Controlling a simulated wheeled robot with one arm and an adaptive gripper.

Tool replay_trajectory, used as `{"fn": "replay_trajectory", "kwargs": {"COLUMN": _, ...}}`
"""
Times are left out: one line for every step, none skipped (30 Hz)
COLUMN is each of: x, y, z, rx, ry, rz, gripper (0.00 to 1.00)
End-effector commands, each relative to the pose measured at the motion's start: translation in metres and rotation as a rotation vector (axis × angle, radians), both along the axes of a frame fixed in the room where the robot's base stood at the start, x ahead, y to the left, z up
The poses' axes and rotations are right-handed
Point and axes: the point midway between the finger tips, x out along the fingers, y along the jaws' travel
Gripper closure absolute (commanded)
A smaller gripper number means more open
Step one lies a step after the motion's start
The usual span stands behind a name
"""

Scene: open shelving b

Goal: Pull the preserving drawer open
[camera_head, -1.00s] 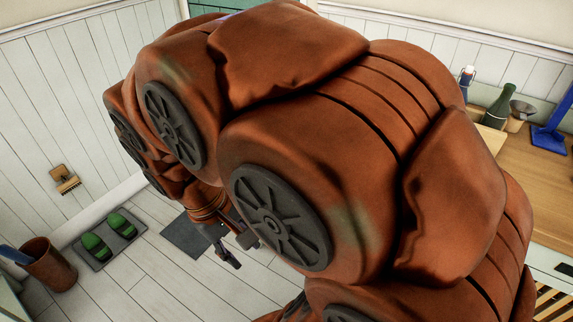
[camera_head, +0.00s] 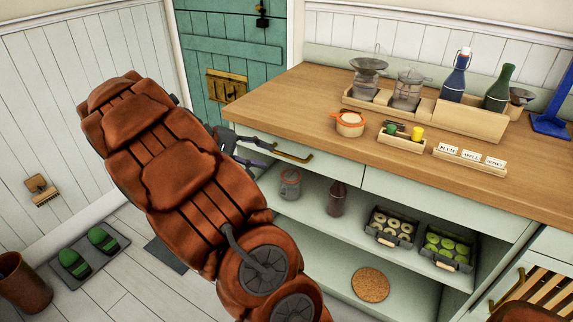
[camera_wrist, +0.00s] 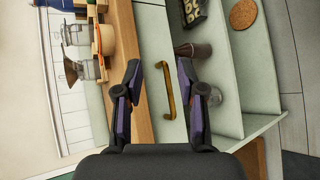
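The drawer (camera_head: 335,172) is a pale front under the left part of the wooden counter. It looks flush with the cabinet, so shut. Its brass bar handle (camera_head: 294,156) lies along the front. In the wrist view, the handle (camera_wrist: 165,90) shows between the two finger lines of my gripper (camera_wrist: 159,66), and the drawer front (camera_wrist: 151,30) is beyond it. My gripper (camera_head: 263,153) is open and empty, just left of the handle in the head view. I see no finger touching the handle; the exact depth gap is hard to tell.
The counter (camera_head: 300,95) holds a bottle tray (camera_head: 470,117), an orange-rimmed pot (camera_head: 349,123) and label cards (camera_head: 470,156). Below are open shelves with a jar (camera_head: 290,183), a dark bottle (camera_head: 336,199) and crates.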

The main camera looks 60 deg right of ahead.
Motion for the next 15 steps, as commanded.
{"fn": "replay_trajectory", "kwargs": {"x": 0.008, "y": -0.012, "z": -0.015, "rx": -0.03, "ry": 0.018, "rz": -0.004, "gripper": 0.61}}
{"fn": "replay_trajectory", "kwargs": {"x": 0.011, "y": -0.018, "z": -0.019, "rx": -0.05, "ry": 0.03, "rz": -0.007, "gripper": 0.61}}
{"fn": "replay_trajectory", "kwargs": {"x": 0.017, "y": -0.026, "z": -0.026, "rx": -0.077, "ry": 0.045, "rz": -0.009, "gripper": 0.61}}
{"fn": "replay_trajectory", "kwargs": {"x": 0.021, "y": -0.032, "z": -0.03, "rx": -0.097, "ry": 0.052, "rz": -0.011, "gripper": 0.61}}
{"fn": "replay_trajectory", "kwargs": {"x": 0.026, "y": -0.038, "z": -0.034, "rx": -0.117, "ry": 0.06, "rz": -0.011, "gripper": 0.61}}
{"fn": "replay_trajectory", "kwargs": {"x": 0.032, "y": -0.046, "z": -0.041, "rx": -0.143, "ry": 0.074, "rz": -0.012, "gripper": 0.61}}
{"fn": "replay_trajectory", "kwargs": {"x": 0.036, "y": -0.052, "z": -0.046, "rx": -0.161, "ry": 0.082, "rz": -0.012, "gripper": 0.61}}
{"fn": "replay_trajectory", "kwargs": {"x": 0.04, "y": -0.057, "z": -0.051, "rx": -0.178, "ry": 0.088, "rz": -0.011, "gripper": 0.61}}
{"fn": "replay_trajectory", "kwargs": {"x": 0.046, "y": -0.064, "z": -0.057, "rx": -0.201, "ry": 0.096, "rz": -0.009, "gripper": 0.61}}
{"fn": "replay_trajectory", "kwargs": {"x": 0.049, "y": -0.069, "z": -0.063, "rx": -0.216, "ry": 0.101, "rz": -0.008, "gripper": 0.61}}
{"fn": "replay_trajectory", "kwargs": {"x": 0.053, "y": -0.073, "z": -0.067, "rx": -0.232, "ry": 0.107, "rz": -0.007, "gripper": 0.61}}
{"fn": "replay_trajectory", "kwargs": {"x": 0.057, "y": -0.078, "z": -0.072, "rx": -0.25, "ry": 0.114, "rz": -0.007, "gripper": 0.61}}
{"fn": "replay_trajectory", "kwargs": {"x": 0.059, "y": -0.081, "z": -0.076, "rx": -0.262, "ry": 0.119, "rz": -0.006, "gripper": 0.61}}
{"fn": "replay_trajectory", "kwargs": {"x": 0.062, "y": -0.084, "z": -0.08, "rx": -0.273, "ry": 0.124, "rz": -0.005, "gripper": 0.61}}
{"fn": "replay_trajectory", "kwargs": {"x": 0.065, "y": -0.088, "z": -0.084, "rx": -0.286, "ry": 0.127, "rz": -0.004, "gripper": 0.61}}
